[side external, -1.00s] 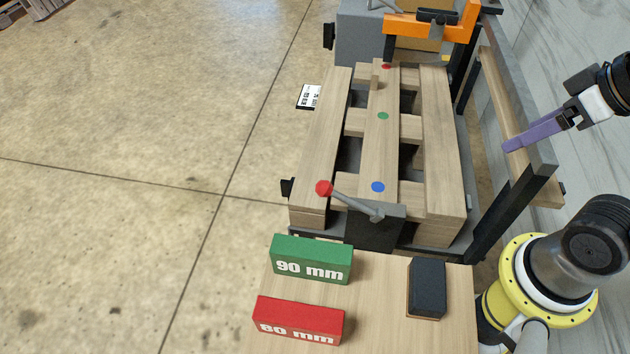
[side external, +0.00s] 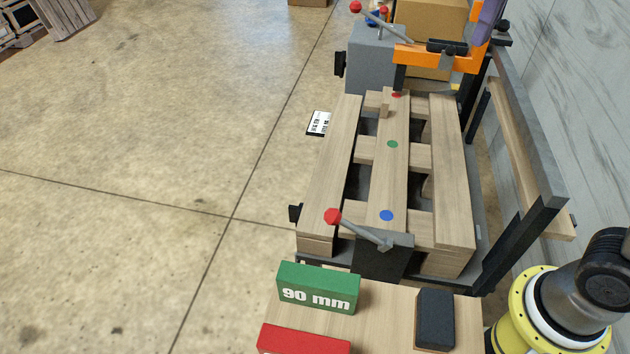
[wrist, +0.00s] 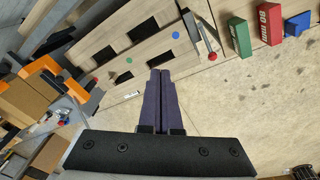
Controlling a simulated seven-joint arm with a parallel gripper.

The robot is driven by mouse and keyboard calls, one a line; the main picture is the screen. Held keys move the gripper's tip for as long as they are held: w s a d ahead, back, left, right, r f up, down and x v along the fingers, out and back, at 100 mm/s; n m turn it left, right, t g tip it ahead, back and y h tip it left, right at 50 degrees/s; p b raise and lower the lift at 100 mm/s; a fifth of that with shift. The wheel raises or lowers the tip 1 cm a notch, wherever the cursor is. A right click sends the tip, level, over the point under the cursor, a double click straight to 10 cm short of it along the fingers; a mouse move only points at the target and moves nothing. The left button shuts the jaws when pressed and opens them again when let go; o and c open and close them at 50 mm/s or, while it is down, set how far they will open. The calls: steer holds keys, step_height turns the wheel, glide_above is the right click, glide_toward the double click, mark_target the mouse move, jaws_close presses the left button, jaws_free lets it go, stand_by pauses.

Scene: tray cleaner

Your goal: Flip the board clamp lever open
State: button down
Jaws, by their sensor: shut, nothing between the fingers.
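A near lever (side external: 365,232) with a red knob is mounted on a dark block at the near end of the wooden pallet (side external: 452,170). It slants up to the left, and also shows in the wrist view (wrist: 203,38). A second red-knobbed lever (side external: 384,22) stands on the grey box at the far end. I cannot tell which is the board clamp lever. My gripper's purple fingers (side external: 488,22) show partly at the upper right, near the orange tool. In the wrist view my gripper (wrist: 160,72) is shut and empty, its fingers together, apart from the near lever.
The orange tool (side external: 428,56) spans the pallet's far end beside a cardboard box (side external: 430,22). A grey rail (side external: 525,135) runs along the right. Green (side external: 318,287) and red (side external: 303,340) blocks and a dark block (side external: 434,318) sit on the near table. The left floor is open.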

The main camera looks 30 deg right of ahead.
steer(key=w+a+f+n+g+h, duration=0.25)
steer(key=w+a+f, duration=0.65)
steer(key=w+a, duration=0.5)
steer(key=a+f+n+g, duration=0.1)
steer(key=a+f, duration=0.5)
steer(key=f, duration=0.4)
steer(key=a+f+n+g+h, duration=0.1)
steer(key=a+f, duration=0.5)
steer(key=f, duration=0.4)
steer(key=shift+w+n, duration=0.15)
steer(key=shift+n, duration=0.2)
steer(key=shift+g+h, duration=0.25)
